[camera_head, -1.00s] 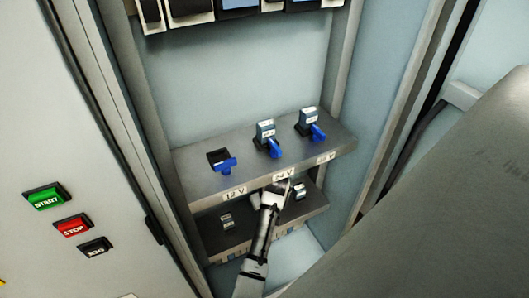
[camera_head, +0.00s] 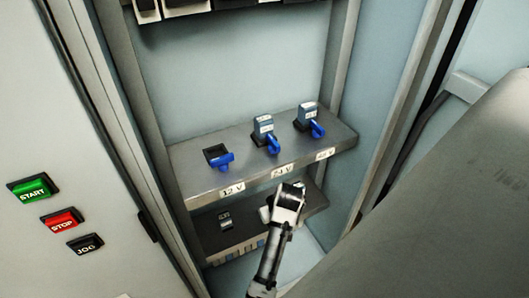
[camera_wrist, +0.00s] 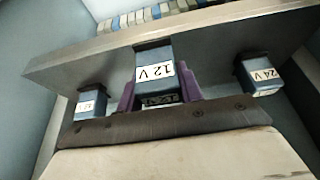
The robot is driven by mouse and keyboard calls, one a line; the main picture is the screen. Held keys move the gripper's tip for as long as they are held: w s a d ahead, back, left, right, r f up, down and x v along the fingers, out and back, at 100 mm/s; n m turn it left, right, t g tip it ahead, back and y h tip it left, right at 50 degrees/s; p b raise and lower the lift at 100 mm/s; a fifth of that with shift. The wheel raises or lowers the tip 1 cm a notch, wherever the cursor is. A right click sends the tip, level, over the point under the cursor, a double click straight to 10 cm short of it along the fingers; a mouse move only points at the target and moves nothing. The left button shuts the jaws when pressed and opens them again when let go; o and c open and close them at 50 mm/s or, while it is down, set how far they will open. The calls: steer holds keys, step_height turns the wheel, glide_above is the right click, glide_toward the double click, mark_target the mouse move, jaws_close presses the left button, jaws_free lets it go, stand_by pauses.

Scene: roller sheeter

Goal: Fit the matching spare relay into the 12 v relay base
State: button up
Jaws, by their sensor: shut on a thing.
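The 12 V relay base (camera_head: 214,150) on the upper shelf is an empty dark socket with a blue lever (camera_head: 226,162) in front. My gripper (camera_wrist: 157,94) has purple fingers on both sides of a blue-grey relay marked 12 V (camera_wrist: 154,72) and is shut on it. The relay is at the lower rack; whether it is clear of its seat, I cannot tell. A 24 V spare (camera_wrist: 260,76) is to its right, and another spare with an unreadable label (camera_wrist: 90,104) to its left. In the head view my wrist hides the fingertips and held relay.
The 24 V base holds a relay (camera_head: 263,127), and so does the rightmost base (camera_head: 307,115); both have blue levers. The upper shelf (camera_head: 200,182) overhangs the lower rack (camera_head: 245,228). Cabinet walls close in both sides. START, STOP and JOG buttons (camera_head: 62,221) are at left.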

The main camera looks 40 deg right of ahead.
steer(key=s+a+r+p, duration=0.2)
steer(key=s+r, duration=0.1)
steer(key=s, duration=0.7)
steer(key=shift+s+a, duration=0.25)
steer(key=shift+s, duration=0.05)
steer(key=shift+f, duration=0.1)
stand_by(0.3)
